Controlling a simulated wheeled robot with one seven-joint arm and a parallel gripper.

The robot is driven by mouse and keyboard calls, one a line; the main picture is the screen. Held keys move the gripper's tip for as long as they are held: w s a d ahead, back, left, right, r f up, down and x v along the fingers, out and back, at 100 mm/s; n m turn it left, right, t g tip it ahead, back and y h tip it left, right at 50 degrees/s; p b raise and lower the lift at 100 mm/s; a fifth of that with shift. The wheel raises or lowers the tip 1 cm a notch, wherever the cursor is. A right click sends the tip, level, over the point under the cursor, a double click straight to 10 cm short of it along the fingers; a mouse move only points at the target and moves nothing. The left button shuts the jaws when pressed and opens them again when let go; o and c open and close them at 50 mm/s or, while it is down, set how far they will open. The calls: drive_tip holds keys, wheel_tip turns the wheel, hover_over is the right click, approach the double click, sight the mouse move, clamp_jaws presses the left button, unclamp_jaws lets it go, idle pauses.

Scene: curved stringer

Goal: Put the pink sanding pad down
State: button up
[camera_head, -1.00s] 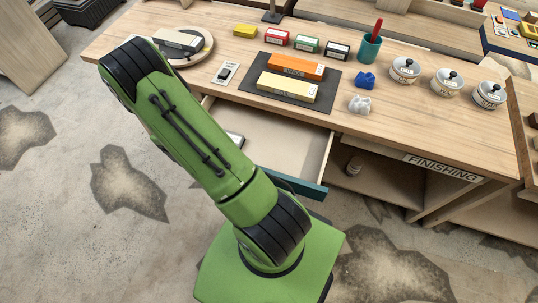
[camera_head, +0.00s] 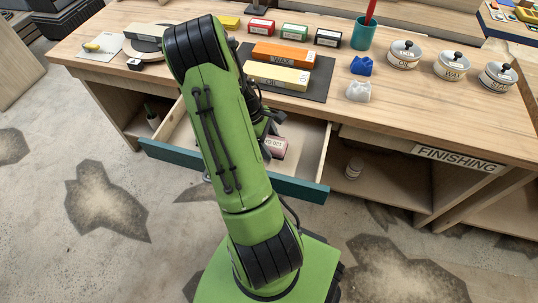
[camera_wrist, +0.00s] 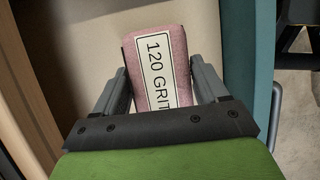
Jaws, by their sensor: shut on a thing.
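The pink sanding pad (camera_wrist: 159,70), with a white "120 GRIT" label, is between the fingers of my gripper (camera_wrist: 160,78) in the wrist view. The gripper is shut on it, a finger along each side. In the head view part of the pad (camera_head: 276,147) shows inside the open drawer, just right of my arm, its label upside down. My arm hides most of the gripper there. I cannot tell whether the pad touches the drawer floor.
The open drawer has a teal front (camera_head: 310,191) and wooden side walls. Its floor (camera_head: 300,137) is bare right of the pad.

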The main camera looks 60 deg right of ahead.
wheel_tip(320, 180, down, 4)
drive_tip(key=shift+f+b, duration=0.1)
drive_tip(key=shift+b, duration=0.55)
drive_tip(key=shift+f, duration=0.1)
drive_tip(key=o, duration=1)
